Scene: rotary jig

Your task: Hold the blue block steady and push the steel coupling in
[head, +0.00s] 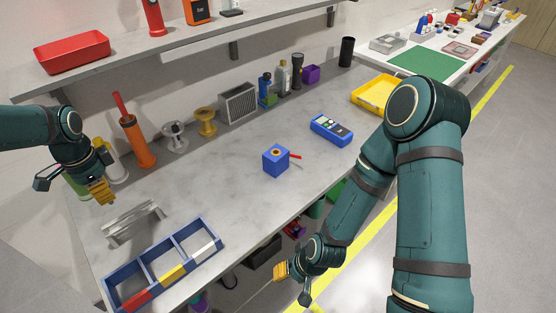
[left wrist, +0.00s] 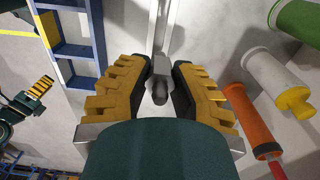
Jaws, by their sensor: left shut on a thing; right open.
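The blue block (head: 276,161) stands on the bench near its middle. It has a round brass-coloured opening in its top face and a red lever at its right side. My left gripper (head: 102,192) is above the left part of the bench, well away from the block. In the left wrist view it is shut on a small grey metal piece with a dark round end, which looks like the steel coupling (left wrist: 160,82); its fingers partly hide it. My right gripper (head: 281,271) is open and empty, in front of the bench's front edge and apart from the block.
A grey metal rack (head: 133,224) and a blue divided tray (head: 110,282) lie at the left front. A blue meter (head: 331,130) lies right of the block. An orange tube (head: 136,143) and spools stand behind. The bench around the block is clear.

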